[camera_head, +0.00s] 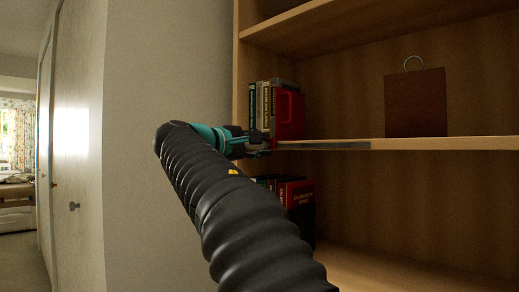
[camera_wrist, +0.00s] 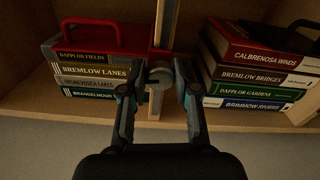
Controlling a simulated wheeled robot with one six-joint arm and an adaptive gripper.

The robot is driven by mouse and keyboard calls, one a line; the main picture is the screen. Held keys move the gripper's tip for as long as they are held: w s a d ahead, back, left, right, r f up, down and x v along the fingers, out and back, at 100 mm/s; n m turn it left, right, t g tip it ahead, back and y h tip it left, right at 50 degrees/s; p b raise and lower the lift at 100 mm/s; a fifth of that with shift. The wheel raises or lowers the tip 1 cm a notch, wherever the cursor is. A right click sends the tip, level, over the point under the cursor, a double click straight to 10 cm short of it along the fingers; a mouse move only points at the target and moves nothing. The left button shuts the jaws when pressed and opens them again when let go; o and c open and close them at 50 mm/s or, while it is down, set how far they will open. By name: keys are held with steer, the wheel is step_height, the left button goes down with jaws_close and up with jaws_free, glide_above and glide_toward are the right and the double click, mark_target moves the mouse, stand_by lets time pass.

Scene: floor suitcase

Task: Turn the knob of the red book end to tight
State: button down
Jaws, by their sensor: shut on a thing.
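The red book end (camera_head: 290,115) stands upright on the upper shelf in the head view, at the right of a row of books. It also shows at upper left in the wrist view (camera_wrist: 103,35), with a loop handle. Its round grey knob (camera_wrist: 160,75) is at the shelf's front edge in the wrist view. My gripper (camera_wrist: 159,84) has a finger on each side of the knob and is shut on it. In the head view my gripper (camera_head: 258,141) is at the shelf edge, and the knob is hidden. The knob's turn angle cannot be told.
Several books (camera_wrist: 93,71) stand beside the book end; more books (camera_wrist: 245,75) are on the shelf below. A grey rail (camera_head: 335,146) runs along the shelf edge. A brown box (camera_head: 415,103) with a ring stands farther right. A wall (camera_head: 168,70) is at left.

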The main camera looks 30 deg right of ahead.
steer(key=shift+m, duration=0.8)
steer(key=c, duration=0.9)
jaws_free()
steer(key=shift+a, duration=0.1)
steer(key=v, duration=1.2)
